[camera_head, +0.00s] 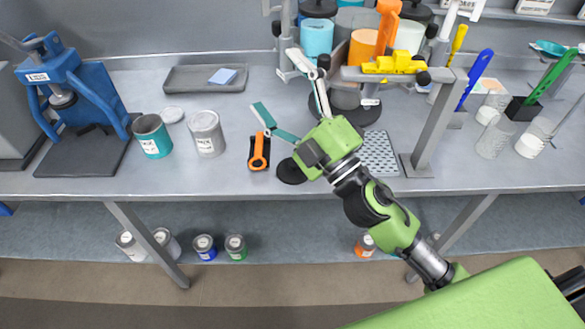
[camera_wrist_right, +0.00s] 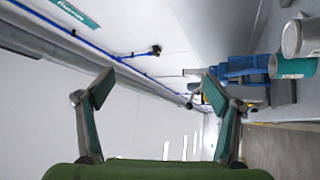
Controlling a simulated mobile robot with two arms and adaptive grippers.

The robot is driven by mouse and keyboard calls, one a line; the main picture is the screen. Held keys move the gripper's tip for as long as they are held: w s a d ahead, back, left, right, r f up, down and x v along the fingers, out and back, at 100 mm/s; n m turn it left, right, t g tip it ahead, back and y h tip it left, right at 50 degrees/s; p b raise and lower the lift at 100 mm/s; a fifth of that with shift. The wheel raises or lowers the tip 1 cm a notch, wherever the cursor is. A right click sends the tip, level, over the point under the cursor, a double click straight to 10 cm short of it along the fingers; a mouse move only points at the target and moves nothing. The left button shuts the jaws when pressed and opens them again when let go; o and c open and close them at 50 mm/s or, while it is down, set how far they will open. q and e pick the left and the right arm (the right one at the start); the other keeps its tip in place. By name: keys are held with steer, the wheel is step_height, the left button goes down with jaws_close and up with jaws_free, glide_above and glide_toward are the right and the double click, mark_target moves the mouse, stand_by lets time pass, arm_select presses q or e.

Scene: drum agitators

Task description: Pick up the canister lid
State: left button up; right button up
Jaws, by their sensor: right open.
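My left gripper is not in view.
An orange-handled tool (camera_head: 259,151) lies near the gripper. A blue press (camera_head: 70,88) stands left; a grey tray (camera_head: 205,78) lies behind. A drum-agitator stand (camera_head: 424,125) crowds the right.

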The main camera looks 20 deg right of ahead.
steer(key=s+a+r+n+g+y, duration=0.35)
steer(key=a+n+g+y, duration=0.4)
steer(key=n, duration=0.45)
steer(key=n+g+h, duration=0.8)
steer(key=n+h, duration=0.3)
steer(key=h, duration=0.3)
glide_toward(293, 163)
steer(key=shift+y, duration=0.25)
steer(key=p+x, duration=0.2)
steer(key=x, duration=0.2)
steer(key=shift+f, duration=0.3)
steer(key=shift+w+a+f+t, duration=0.1)
steer(key=shift+f+t, duration=0.1)
steer(key=shift+t, duration=0.05)
steer(key=shift+w+a+f+p, duration=0.1)
steer(key=shift+w+f+p, duration=0.2)
steer(key=shift+f+p, duration=0.25)
steer(key=p+x, duration=0.1)
steer(key=x, duration=0.2)
steer(key=shift+w+f+p, duration=0.25)
steer(key=shift+f+p, duration=0.05)
steer(key=shift+f, duration=0.1)
steer(key=c, duration=1)
